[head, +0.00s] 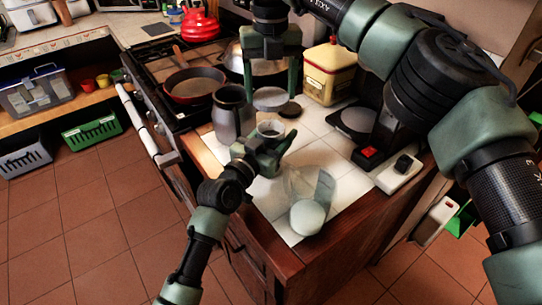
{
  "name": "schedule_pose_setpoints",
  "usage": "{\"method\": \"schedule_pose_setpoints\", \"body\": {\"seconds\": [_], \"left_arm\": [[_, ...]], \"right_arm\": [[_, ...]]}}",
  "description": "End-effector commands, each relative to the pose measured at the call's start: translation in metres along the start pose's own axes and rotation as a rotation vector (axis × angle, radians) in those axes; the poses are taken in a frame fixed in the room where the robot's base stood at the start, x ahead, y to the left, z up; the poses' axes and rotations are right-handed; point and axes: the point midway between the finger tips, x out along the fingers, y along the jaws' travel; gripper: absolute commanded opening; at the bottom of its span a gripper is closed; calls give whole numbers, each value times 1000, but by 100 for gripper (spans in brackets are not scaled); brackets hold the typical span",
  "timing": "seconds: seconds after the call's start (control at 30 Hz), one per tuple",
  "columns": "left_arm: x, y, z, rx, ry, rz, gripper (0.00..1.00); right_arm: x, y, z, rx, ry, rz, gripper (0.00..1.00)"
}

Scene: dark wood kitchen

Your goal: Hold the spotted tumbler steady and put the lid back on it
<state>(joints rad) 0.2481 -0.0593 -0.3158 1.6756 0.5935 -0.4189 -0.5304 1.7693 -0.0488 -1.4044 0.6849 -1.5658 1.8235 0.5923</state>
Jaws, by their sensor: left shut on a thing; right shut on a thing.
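The tumbler (270,127) stands upright on the white-tiled counter, a pale cup with an open top. Its spots cannot be made out at this size. My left gripper (268,146) is shut on the tumbler from the front and hides its lower part. My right gripper (272,88) points down from above and is shut on a pale round lid (272,98). The lid is roughly level and appears just above and behind the tumbler's mouth, apart from it.
A grey pitcher (231,114) stands close left of the tumbler, and a dark disc (290,109) lies behind it. A clear container with a white end (307,217) is in front. A black scale (354,121), yellow tin (328,74) and red-switched device (368,153) stand right.

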Motion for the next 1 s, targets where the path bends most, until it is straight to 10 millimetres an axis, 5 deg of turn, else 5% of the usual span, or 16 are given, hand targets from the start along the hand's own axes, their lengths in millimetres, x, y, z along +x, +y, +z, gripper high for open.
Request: {"method": "schedule_pose_setpoints", "body": {"seconds": [0.43, 1.0], "left_arm": [[0, 0, 0, -1, 0, 0, 0], [0, 0, 0, -1, 0, 0, 0]], "right_arm": [[47, 0, 0, 0, 1, 1, 32], [50, 0, 0, 0, 1, 0, 32]]}}
